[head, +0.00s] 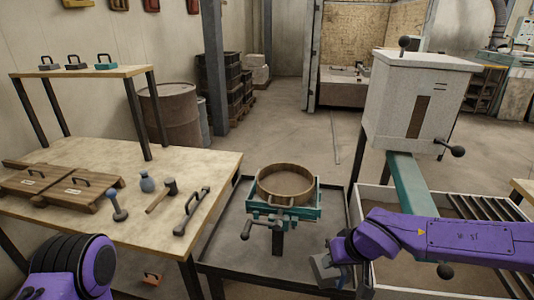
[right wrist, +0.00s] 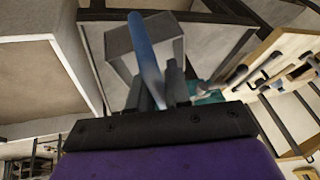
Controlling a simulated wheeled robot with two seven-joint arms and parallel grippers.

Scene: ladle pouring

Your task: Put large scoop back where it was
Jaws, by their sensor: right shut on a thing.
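My right gripper (head: 333,274) is low in the head view, at the end of the purple arm, right of the round sieve. In the right wrist view its dark fingers (right wrist: 165,88) are shut on a blue-grey handle (right wrist: 144,55), which I take to be the large scoop's. A grey box-like form (right wrist: 150,42) lies beyond the handle; I cannot tell whether it is the scoop's bowl. In the head view the held scoop is mostly hidden by the gripper. My left arm shows at the lower left, but its gripper is not in view.
A wooden table (head: 220,168) on the left holds a hammer (head: 161,194), a blue-grey vase-like piece (head: 147,182), a handled bar (head: 191,211) and wooden boards. A round sieve (head: 286,184) sits on a teal stand. A pale box machine (head: 412,100) stands at right.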

